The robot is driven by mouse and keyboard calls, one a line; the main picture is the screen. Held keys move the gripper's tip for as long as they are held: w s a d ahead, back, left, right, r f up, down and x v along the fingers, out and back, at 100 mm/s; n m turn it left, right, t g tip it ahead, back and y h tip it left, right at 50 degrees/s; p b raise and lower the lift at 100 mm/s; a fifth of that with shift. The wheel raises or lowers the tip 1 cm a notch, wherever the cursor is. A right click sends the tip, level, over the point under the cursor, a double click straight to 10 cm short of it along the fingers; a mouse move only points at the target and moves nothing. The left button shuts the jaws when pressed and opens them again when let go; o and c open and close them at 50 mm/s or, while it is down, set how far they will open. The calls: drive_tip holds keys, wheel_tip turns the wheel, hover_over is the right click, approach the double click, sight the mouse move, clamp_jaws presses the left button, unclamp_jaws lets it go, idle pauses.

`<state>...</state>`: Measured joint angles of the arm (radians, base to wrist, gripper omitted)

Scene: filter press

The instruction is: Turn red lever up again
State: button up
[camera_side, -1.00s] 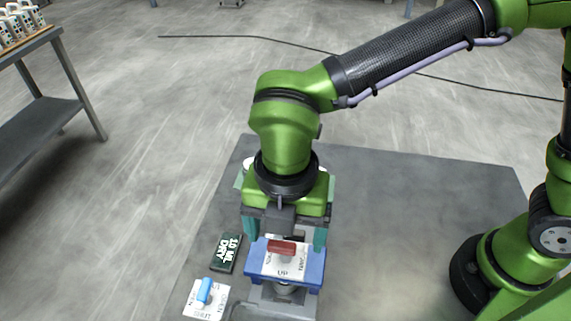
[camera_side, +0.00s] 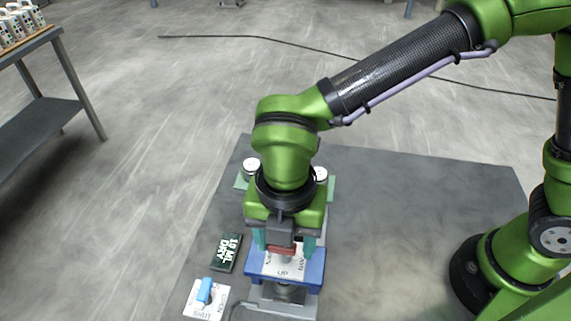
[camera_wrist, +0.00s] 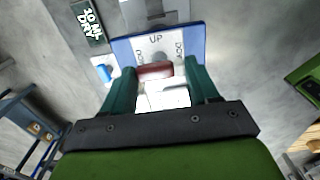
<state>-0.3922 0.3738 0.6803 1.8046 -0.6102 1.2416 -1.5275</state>
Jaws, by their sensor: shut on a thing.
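The red lever (camera_side: 282,250) sits on a white label plate marked "UP" (camera_side: 284,272) on the blue press block (camera_side: 312,268). Its red handle lies crosswise in the side view. My gripper (camera_side: 283,243) points down over the lever, with one teal finger at each side. In the wrist view the red handle (camera_wrist: 155,71) lies between the fingertips of my gripper (camera_wrist: 160,68), which is shut on it. The words beside "UP" on the plate are partly covered by the fingers.
A blue lever (camera_side: 204,290) on its own white plate stands at the front left. A dark "10 ML DRY" sign (camera_side: 228,253) lies beside the press. Round white-topped parts (camera_side: 251,163) stand behind my gripper. The grey table (camera_side: 420,220) is bare to the right.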

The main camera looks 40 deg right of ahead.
drive_tip(key=shift+m, duration=0.3)
drive_tip(key=m, duration=0.3)
drive_tip(key=shift+m, duration=0.3)
drive_tip(key=m, duration=0.4)
drive_tip(key=shift+m, duration=0.3)
drive_tip(key=m, duration=0.4)
drive_tip(key=shift+m, duration=2.5)
drive_tip(key=o, duration=1.1)
drive_tip(key=shift+c, duration=0.2)
